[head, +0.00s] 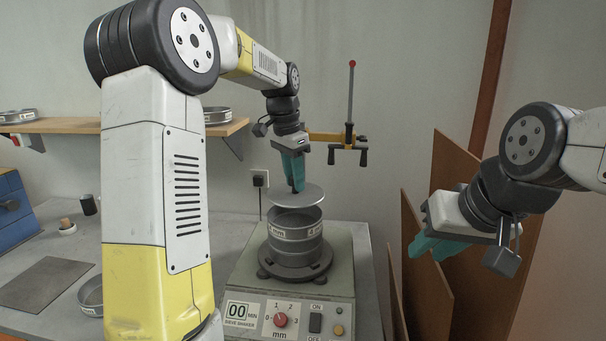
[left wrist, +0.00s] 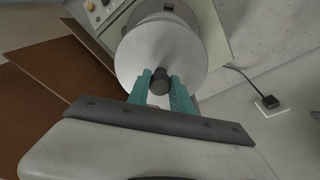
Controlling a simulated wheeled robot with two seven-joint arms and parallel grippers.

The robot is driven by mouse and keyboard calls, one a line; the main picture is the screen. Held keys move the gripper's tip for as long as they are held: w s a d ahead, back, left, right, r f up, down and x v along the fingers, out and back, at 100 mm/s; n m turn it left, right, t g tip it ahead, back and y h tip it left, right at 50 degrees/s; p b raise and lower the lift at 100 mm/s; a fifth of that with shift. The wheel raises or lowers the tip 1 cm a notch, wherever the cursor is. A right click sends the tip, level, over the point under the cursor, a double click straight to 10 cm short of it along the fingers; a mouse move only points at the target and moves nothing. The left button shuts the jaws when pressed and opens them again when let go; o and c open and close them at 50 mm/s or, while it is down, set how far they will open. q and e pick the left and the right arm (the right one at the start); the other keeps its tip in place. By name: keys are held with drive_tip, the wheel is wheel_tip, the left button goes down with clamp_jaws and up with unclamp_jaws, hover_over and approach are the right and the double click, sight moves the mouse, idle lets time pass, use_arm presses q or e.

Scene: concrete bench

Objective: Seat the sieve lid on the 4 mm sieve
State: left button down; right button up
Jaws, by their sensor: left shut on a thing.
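The sieve lid (head: 298,195) is a flat grey disc with a dark knob. My left gripper (head: 295,182) is shut on the knob and holds the lid above the sieve. In the left wrist view, the left fingers (left wrist: 161,88) close on both sides of the knob, and the lid (left wrist: 150,50) hides most of what is below. The sieve (head: 296,237) is a metal ring with white labels, stacked on the sieve shaker. A gap shows between lid and sieve rim. The lid looks nearly level. My right gripper (head: 424,247) is at the right, away from the sieve; its finger gap is unclear.
The sieve shaker (head: 247,290) has a front panel with knob and display. A clamp stand with a red-tipped rod (head: 350,100) is behind. Brown boards (head: 452,170) lean at right. Another sieve (head: 91,296), a grey mat (head: 45,284) and a blue cabinet (head: 14,215) are left.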

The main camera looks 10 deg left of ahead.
sight(295, 193)
use_arm(q)
drive_tip(key=shift+f, duration=2.05)
drive_tip(key=shift+s+a+f, duration=0.1)
drive_tip(key=shift+f, duration=0.5)
drive_tip(key=c, duration=1.1)
unclamp_jaws()
drive_tip(key=shift+o, duration=0.2)
drive_tip(key=r, duration=0.7)
drive_tip(key=shift+s+a, duration=0.35)
drive_tip(key=shift+r, duration=0.35)
drive_tip(key=shift+s+a, duration=0.1)
drive_tip(key=shift+s, duration=0.05)
